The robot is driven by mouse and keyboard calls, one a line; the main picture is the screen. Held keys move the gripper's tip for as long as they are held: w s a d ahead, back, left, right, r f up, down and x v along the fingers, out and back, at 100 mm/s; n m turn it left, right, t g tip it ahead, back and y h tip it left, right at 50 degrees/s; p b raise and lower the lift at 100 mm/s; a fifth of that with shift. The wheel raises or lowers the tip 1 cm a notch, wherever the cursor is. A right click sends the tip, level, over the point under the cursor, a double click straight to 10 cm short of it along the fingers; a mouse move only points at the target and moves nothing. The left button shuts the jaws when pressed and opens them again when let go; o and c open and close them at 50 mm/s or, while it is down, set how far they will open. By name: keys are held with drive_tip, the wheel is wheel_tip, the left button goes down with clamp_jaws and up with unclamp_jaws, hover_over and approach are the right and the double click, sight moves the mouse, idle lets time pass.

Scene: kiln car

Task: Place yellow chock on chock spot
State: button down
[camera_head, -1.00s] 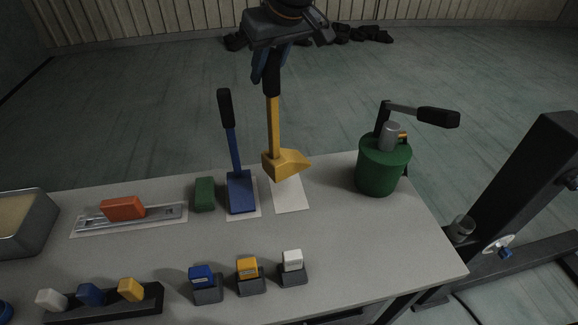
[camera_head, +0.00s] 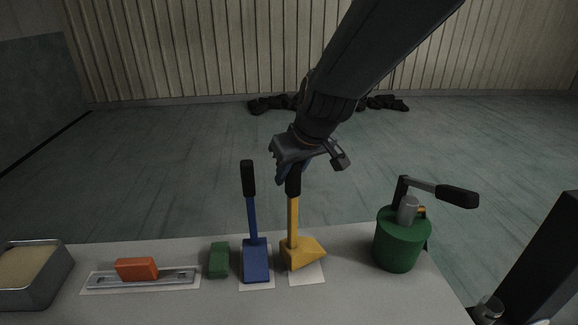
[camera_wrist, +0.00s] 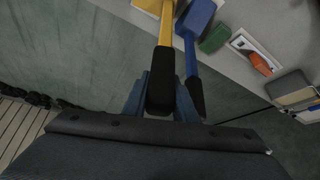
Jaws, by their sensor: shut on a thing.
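The yellow chock (camera_head: 302,253) has a wedge-shaped base and an upright handle with a black grip. Its base is over the white chock spot (camera_head: 307,278), a pale patch on the table right of the blue chock. I cannot tell whether the base touches the surface. My gripper (camera_head: 291,174) is shut on the black grip from above. In the wrist view the black grip (camera_wrist: 161,95) sits between my blue fingers (camera_wrist: 148,98). The chock stands about upright.
The blue chock (camera_head: 256,262) stands close left, its handle rising near my gripper. A green block (camera_head: 219,260), an orange-handled float (camera_head: 137,269) and a metal tray (camera_head: 50,290) lie farther left. A green canister (camera_head: 398,245) with a lever stands to the right.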

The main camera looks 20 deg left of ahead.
drive_tip(key=shift+w+a+f, duration=0.1)
drive_tip(key=shift+w+f, duration=0.05)
drive_tip(key=shift+f, duration=1.05)
drive_tip(key=c, duration=1.4)
unclamp_jaws()
drive_tip(key=shift+f, duration=0.2)
drive_tip(key=shift+c, duration=0.2)
drive_tip(key=shift+r, duration=0.15)
drive_tip(key=shift+s+r, duration=0.2)
drive_tip(key=shift+r, duration=0.05)
drive_tip(key=b+v, duration=0.2)
drive_tip(key=v, duration=0.9)
drive_tip(key=shift+d+r, duration=0.1)
drive_tip(key=shift+d, duration=0.2)
drive_tip(key=shift+r, duration=0.1)
drive_tip(key=shift+s, duration=0.15)
